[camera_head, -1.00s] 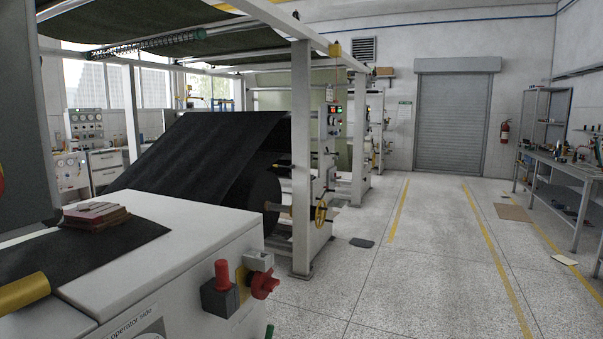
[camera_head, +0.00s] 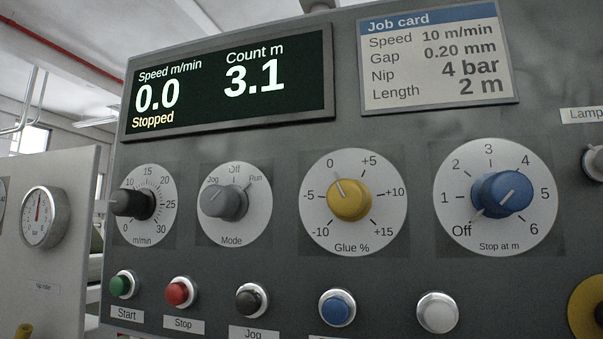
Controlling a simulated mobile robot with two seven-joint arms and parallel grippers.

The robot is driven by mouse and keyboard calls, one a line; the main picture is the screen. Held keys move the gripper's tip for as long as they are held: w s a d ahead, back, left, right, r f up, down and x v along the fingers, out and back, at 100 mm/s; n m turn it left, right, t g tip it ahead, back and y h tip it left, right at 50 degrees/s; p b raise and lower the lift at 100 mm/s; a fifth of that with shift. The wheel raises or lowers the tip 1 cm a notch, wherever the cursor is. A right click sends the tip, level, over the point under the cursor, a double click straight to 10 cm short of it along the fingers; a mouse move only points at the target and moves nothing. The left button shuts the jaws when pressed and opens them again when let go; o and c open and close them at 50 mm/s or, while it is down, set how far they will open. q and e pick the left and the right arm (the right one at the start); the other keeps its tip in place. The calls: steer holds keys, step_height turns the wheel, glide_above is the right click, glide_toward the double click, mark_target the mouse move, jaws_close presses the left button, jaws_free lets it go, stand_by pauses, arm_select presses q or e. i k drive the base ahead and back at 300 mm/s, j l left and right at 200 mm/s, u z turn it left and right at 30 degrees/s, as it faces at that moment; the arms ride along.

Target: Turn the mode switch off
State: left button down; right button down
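The mode switch (camera_head: 226,203) is a grey knob on a round white dial, in the left half of the grey control panel. Jog is printed at its upper left, Off at the top and Run at its upper right. I cannot tell for sure which mark its pointer is on. The display (camera_head: 228,84) above reads speed 0.0 m/min, Stopped, and count 3.1 m. Neither of my grippers is in view, and nothing covers the switch.
A black speed knob (camera_head: 133,203) is close on the left, and a yellow glue knob (camera_head: 349,200) and blue stop knob (camera_head: 502,194) are on the right. Below are green (camera_head: 123,284), red (camera_head: 179,292) and black (camera_head: 250,299) buttons. A job card (camera_head: 437,62) is at the top.

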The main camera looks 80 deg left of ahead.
mark_target(230, 204)
steer(key=u, duration=0.4)
steer(key=k+u, duration=0.1)
steer(key=u, duration=0.35)
steer(key=j+u, duration=0.1)
steer(key=u, duration=0.75)
steer(key=j+u, duration=0.15)
steer(key=u, duration=0.25)
